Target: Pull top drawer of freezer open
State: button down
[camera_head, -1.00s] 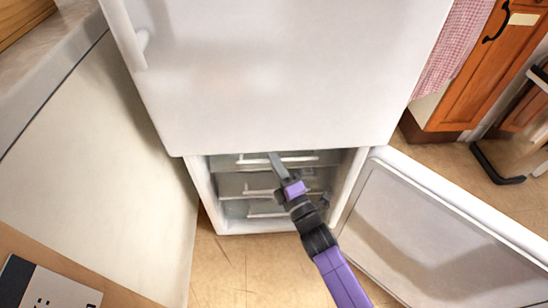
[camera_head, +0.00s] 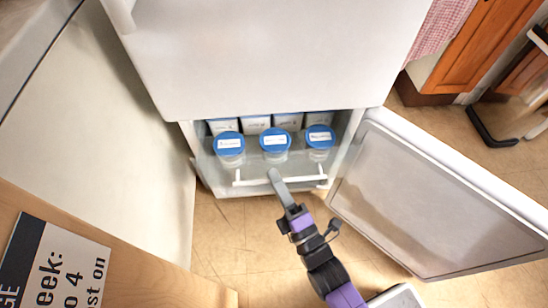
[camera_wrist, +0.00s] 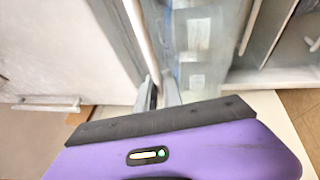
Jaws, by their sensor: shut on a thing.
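The freezer's top drawer (camera_head: 262,172) is pulled out in the head view, with clear walls and a white handle bar (camera_head: 308,179) along its front. Blue-lidded tubs (camera_head: 275,140) stand in it, with white boxes behind them. My gripper (camera_head: 274,175) is at the middle of the handle and shut on it. The freezer door (camera_head: 440,190) stands wide open on the right. The lower drawers are hidden below the top drawer in the head view.
The upper fridge door (camera_head: 260,60) is shut above. A pale side panel (camera_head: 110,150) and a wooden surface with a printed card (camera_head: 60,265) are on the left. Bare floor (camera_head: 225,235) lies in front of the freezer.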

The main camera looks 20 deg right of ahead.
jog(key=s+a+p, duration=0.1)
jog(key=s+a, duration=0.3)
jog(key=s, duration=0.7)
jog(key=shift+s, duration=0.25)
jog(key=c, duration=1.8)
grip_release()
jog(key=shift+d, duration=0.1)
jog(key=shift+o, duration=0.2)
jog(key=p+v, duration=0.1)
jog(key=v, duration=0.6)
jog(key=shift+s+p, duration=0.35)
jog(key=shift+s, duration=0.05)
